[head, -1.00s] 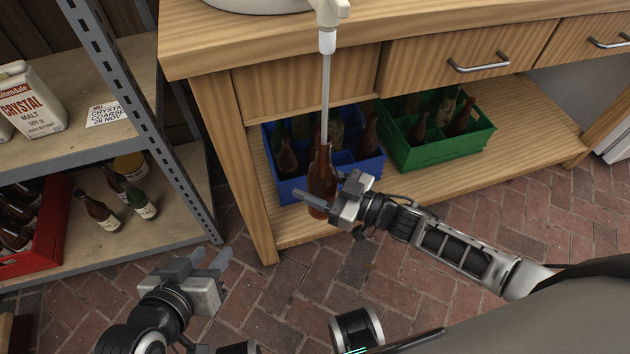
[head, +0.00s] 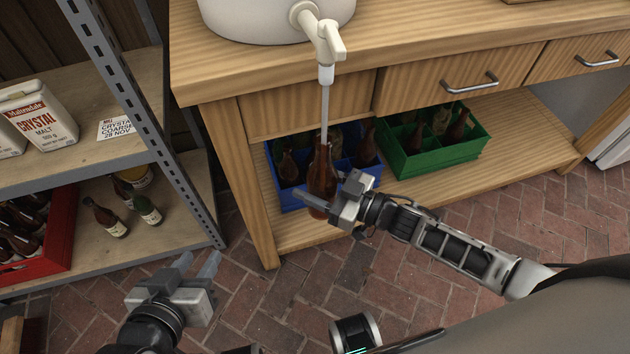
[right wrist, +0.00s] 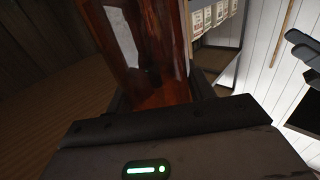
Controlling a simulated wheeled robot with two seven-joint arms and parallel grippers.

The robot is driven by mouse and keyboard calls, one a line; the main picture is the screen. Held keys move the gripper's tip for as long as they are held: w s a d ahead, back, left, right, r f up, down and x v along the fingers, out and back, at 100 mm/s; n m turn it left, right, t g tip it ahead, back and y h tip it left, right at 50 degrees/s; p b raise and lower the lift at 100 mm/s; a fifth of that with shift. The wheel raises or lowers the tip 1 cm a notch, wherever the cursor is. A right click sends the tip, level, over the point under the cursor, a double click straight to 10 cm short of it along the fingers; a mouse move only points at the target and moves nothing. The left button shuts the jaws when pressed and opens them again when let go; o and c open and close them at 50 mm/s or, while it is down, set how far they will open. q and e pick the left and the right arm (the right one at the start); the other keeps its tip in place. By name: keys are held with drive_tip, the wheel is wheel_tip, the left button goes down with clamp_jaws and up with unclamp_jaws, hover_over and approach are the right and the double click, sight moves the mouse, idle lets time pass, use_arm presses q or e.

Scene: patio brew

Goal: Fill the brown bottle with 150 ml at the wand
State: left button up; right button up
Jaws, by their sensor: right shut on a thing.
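The brown bottle (head: 322,172) is upright under the tap, with the thin pale wand (head: 325,112) running down into its neck. My right gripper (head: 325,203) is shut on the lower part of the brown bottle; the bottle's brown glass also fills the upper middle of the right wrist view (right wrist: 160,75). The wand hangs from the white tap (head: 326,45) on the white bucket (head: 262,18). The wand's lower end and any liquid level in the bottle cannot be made out. My left gripper (head: 200,275) is open and empty at the lower left.
A blue crate (head: 293,198) and a green crate (head: 432,158) with bottles stand on the bench's lower shelf (head: 525,125). At left, a metal rack holds malt bags (head: 38,117), a red crate (head: 62,225) and loose bottles. Brick floor lies open below.

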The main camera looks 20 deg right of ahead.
use_arm(q)
drive_tip(key=shift+t, duration=0.6)
drive_tip(key=r, duration=0.1)
drive_tip(key=a+r+p, duration=0.1)
drive_tip(key=r, duration=0.1)
drive_tip(key=r+p, duration=0.1)
drive_tip(key=r, duration=0.1)
drive_tip(key=shift+s+a+r, duration=0.1)
drive_tip(key=shift+s+a, duration=0.1)
drive_tip(key=shift+s, duration=0.15)
drive_tip(key=shift+d+p, duration=0.1)
drive_tip(key=shift+p, duration=0.3)
drive_tip(key=shift+r+p, duration=0.55)
drive_tip(key=shift+r, duration=0.15)
idle(1.8)
drive_tip(key=shift+f, duration=0.25)
idle(1.2)
drive_tip(key=shift+f+b, duration=0.3)
drive_tip(key=shift+b, duration=0.15)
idle(0.7)
